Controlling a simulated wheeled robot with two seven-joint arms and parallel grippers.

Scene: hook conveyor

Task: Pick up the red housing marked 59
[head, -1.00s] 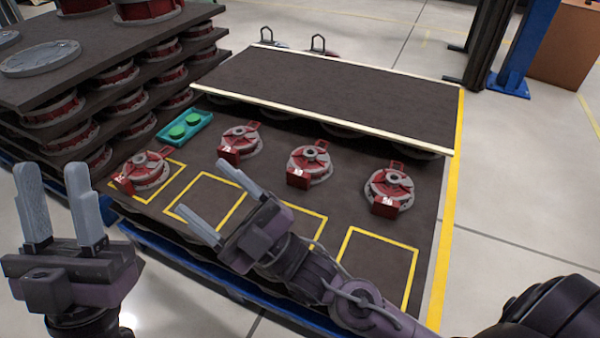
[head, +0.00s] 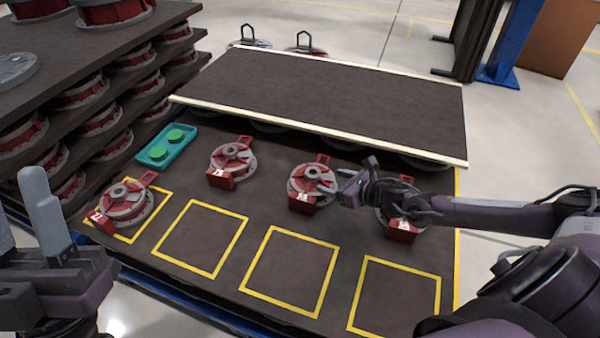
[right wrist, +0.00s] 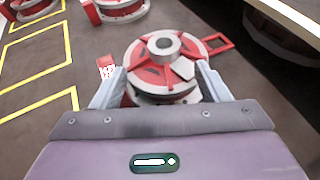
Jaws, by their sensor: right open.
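Four red-and-grey housings lie in a row on the dark table; their white tags are too small to read surely, so I cannot tell which is marked 59. The third from left (head: 305,187) has my right gripper (head: 333,182) at its right side. In the right wrist view this housing (right wrist: 160,72) sits between the two spread fingers, with its tag (right wrist: 107,68) beside the left finger. The right gripper is open. The fourth housing (head: 402,225) is partly hidden by my right arm. My left gripper (head: 25,225) is open and empty at the lower left.
The first housing (head: 127,203) and second housing (head: 232,160) lie to the left. Yellow squares (head: 290,270) in front are mostly bare. A raised dark board (head: 330,100) stands behind the row. A loaded rack (head: 100,60) is at left.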

